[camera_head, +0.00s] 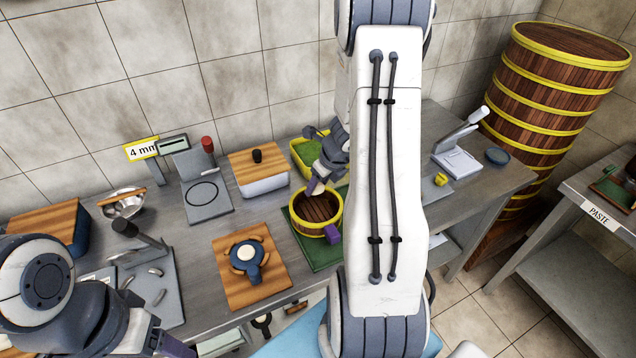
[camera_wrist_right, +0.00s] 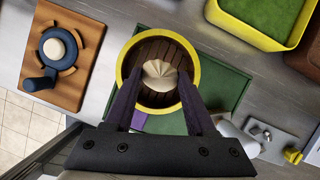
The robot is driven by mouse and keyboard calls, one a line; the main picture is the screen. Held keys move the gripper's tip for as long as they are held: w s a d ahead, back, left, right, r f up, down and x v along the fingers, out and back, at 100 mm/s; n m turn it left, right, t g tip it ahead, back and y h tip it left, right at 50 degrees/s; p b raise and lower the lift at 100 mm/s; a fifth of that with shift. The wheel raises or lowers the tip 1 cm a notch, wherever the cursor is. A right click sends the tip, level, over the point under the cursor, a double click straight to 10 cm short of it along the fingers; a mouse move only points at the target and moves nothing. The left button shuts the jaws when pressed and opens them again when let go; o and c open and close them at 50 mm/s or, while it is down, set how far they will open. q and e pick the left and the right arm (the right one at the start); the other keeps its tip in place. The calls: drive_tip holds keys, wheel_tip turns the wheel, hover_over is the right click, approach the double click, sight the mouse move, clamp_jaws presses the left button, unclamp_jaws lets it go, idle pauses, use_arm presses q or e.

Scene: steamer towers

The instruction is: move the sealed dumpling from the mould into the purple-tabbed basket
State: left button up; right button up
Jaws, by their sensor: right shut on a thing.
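My right gripper (camera_head: 317,186) reaches down at the basket; in the wrist view its fingertips (camera_wrist_right: 160,76) close on the sides of a pale pleated dumpling (camera_wrist_right: 158,82). The dumpling is within the rim of the round, yellow-rimmed basket (camera_head: 298,225), above or on its slatted wooden floor; I cannot tell whether it touches. The basket's purple tab (camera_head: 332,234) faces front right, and it also shows in the wrist view (camera_wrist_right: 138,121). The blue mould (camera_head: 250,272) on a wooden board holds a pale round piece. My left gripper (camera_head: 172,346) is partly cut off at the bottom edge.
The basket stands on a green mat (camera_head: 325,256). A yellow-rimmed green tray (camera_head: 306,153) is behind it, and a wooden-lidded box (camera_head: 262,183) is behind left. A tall steamer tower (camera_head: 540,105) stands at right. My right arm hides part of the counter.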

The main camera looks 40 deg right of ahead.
sight(315, 213)
wheel_tip(315, 213, down, 9)
drive_tip(key=b, duration=0.8)
drive_tip(key=shift+f+b, duration=0.45)
drive_tip(key=shift+f, duration=0.05)
drive_tip(key=o, duration=1.4)
drive_tip(key=shift+r, duration=0.1)
drive_tip(key=shift+p+v, duration=2.55)
drive_tip(key=shift+v, duration=2.65)
